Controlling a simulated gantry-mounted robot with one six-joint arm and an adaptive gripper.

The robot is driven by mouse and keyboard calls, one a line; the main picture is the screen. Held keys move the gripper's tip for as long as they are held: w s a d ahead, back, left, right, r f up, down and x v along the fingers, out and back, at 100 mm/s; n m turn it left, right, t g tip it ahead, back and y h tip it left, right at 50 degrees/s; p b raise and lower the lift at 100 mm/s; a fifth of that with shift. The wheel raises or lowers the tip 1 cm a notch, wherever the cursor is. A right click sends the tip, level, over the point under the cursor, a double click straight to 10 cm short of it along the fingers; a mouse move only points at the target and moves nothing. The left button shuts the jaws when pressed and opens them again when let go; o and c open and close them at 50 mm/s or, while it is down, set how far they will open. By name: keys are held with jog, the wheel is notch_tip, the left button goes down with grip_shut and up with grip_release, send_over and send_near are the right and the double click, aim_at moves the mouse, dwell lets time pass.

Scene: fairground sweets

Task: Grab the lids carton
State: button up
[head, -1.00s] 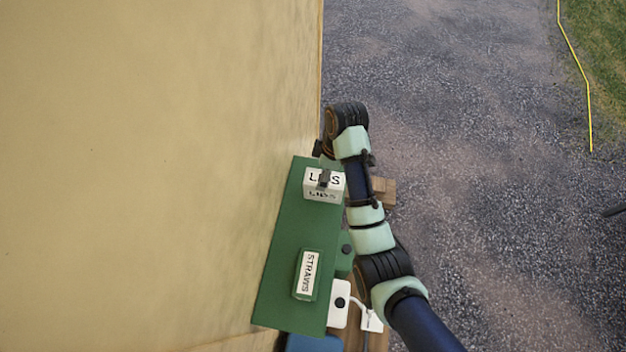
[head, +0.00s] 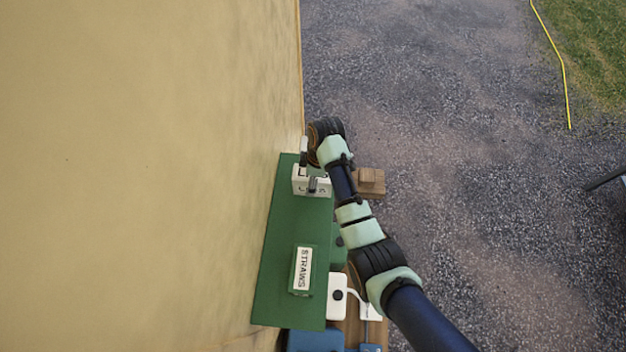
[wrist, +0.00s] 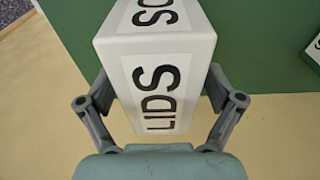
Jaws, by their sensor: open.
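The lids carton (head: 299,187) is a white box with black LIDS lettering, standing near the far end of a green shelf (head: 284,225). It also fills the upper middle of the wrist view (wrist: 165,75). My gripper (head: 308,168) is at the carton, its fingers partly covering the lettering in the head view. In the wrist view my gripper (wrist: 160,84) is open, with one finger on either side of the carton. I cannot tell whether either finger touches it.
A green straws box (head: 302,270) lies nearer on the same shelf. A large tan panel (head: 150,170) borders the shelf on the left. A wooden block (head: 369,183) and a white item with a black knob (head: 337,300) sit to the right, lower down.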

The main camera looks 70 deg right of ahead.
jog(key=shift+c, duration=0.4)
jog(key=c, duration=1.4)
jog(key=shift+r, duration=0.1)
notch_tip(320, 180, up, 7)
jog(key=shift+d+r, duration=0.1)
jog(key=shift+r, duration=0.1)
notch_tip(320, 180, up, 12)
jog(key=p, duration=1)
jog(key=shift+r+p, duration=0.25)
jog(key=shift+p, duration=0.05)
